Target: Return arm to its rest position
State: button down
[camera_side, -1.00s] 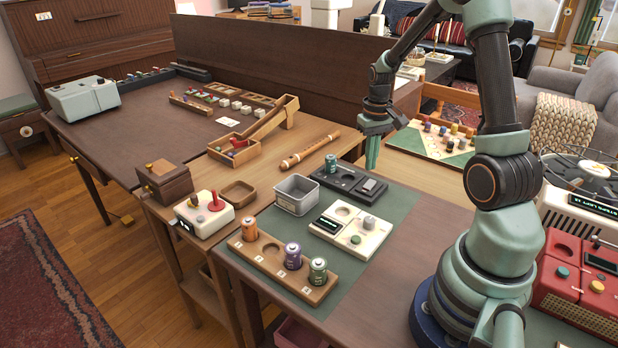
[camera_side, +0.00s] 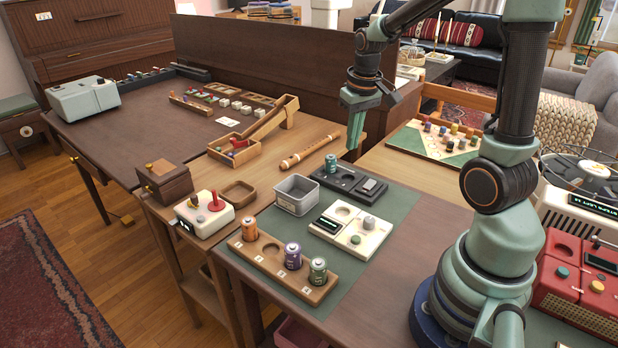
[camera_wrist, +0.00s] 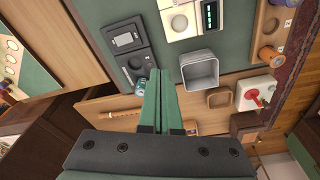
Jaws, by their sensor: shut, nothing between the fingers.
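My gripper (camera_side: 353,133) hangs in the air above the back edge of the green mat (camera_side: 395,208), fingers pointing down. Its green fingers are together with nothing between them; they also show in the wrist view (camera_wrist: 161,82). In the side view a dark device (camera_side: 349,183) with a teal battery (camera_side: 331,163) standing on it lies below and in front of the gripper. In the wrist view the fingertips overlap the picture near that battery (camera_wrist: 139,88), and part of it is hidden by them.
On the mat are a grey bin (camera_side: 297,195), a cream device (camera_side: 350,231) and a wooden battery rack (camera_side: 283,270). A wooden flute (camera_side: 308,152) lies behind. A dark partition (camera_side: 270,75) stands behind the gripper. A game board (camera_side: 432,143) is at right.

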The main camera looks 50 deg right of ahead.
jog(key=s+a+r+n+t, duration=0.2)
jog(key=a+r, duration=0.2)
jog(key=a, duration=0.4)
jog(key=s+a+r+n+t, duration=0.2)
jog(key=s+a+r, duration=0.1)
jog(key=a, duration=0.5)
jog(key=shift+s+a+r+y, duration=0.15)
jog(key=shift+r+y, duration=0.15)
jog(key=shift+r, duration=0.25)
